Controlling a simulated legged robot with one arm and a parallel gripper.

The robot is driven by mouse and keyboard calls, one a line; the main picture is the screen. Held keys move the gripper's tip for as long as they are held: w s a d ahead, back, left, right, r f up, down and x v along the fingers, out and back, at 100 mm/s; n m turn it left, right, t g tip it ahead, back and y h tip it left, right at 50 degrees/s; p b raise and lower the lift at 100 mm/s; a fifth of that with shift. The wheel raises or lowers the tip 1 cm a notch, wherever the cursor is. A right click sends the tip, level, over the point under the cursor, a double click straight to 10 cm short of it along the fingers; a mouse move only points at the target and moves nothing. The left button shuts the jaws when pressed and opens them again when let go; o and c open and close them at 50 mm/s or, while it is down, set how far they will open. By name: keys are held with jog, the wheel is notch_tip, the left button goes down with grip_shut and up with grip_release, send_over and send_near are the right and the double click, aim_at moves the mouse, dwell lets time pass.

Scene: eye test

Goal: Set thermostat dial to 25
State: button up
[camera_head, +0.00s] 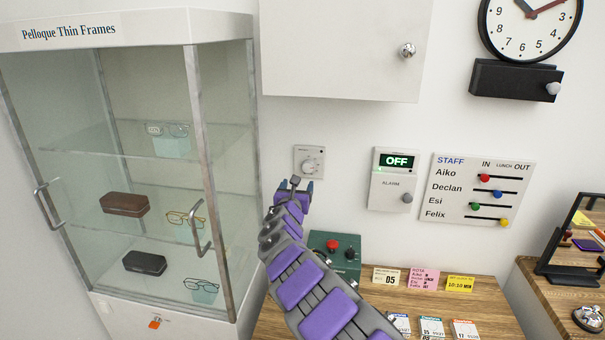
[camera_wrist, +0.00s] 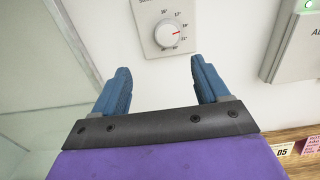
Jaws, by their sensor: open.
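The thermostat (camera_head: 300,174) is a small pale plate on the white wall, with a round white dial (camera_head: 310,165). In the wrist view the dial (camera_wrist: 166,35) shows small numbers around its upper and right edge; 15, 17, 19 and 21 are roughly readable. My gripper (camera_head: 295,186) is just below the thermostat in the head view. In the wrist view my gripper (camera_wrist: 160,68) has its two blue fingers wide apart and empty, with the dial beyond them, apparently untouched.
A glass display cabinet (camera_head: 192,130) stands close on the left. A white wall cabinet (camera_head: 340,50) hangs above. An alarm box (camera_head: 390,190) reading OFF and a staff board (camera_head: 480,205) are to the right. A green box with knobs (camera_head: 322,240) sits below, by the wooden desk (camera_head: 380,262).

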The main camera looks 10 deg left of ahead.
aim_at(307, 170)
jog(key=w, duration=0.6)
jog(key=shift+w+d, duration=0.2)
jog(key=shift+w, duration=0.05)
jog(key=shift+w+d+r+p, duration=0.1)
jog(key=shift+w+d+p, duration=0.2)
jog(key=shift+w, duration=0.3)
jog(key=shift+w+d+r+p, duration=0.15)
jog(key=shift+w+p, duration=0.1)
jog(key=shift+w, duration=0.3)
jog(key=shift+w+d+p, duration=0.3)
jog(key=shift+w+d, duration=0.05)
jog(key=shift+w, duration=0.55)
jog(key=shift+w+a+f, duration=0.15)
jog(key=shift+a+f, duration=0.1)
jog(key=shift+a, duration=0.25)
jog(key=shift+d+r, duration=0.1)
jog(key=shift+d, duration=0.4)
jog(key=shift+c, duration=1.4)
jog(key=shift+a, duration=0.25)
jog(key=c, duration=0.8)
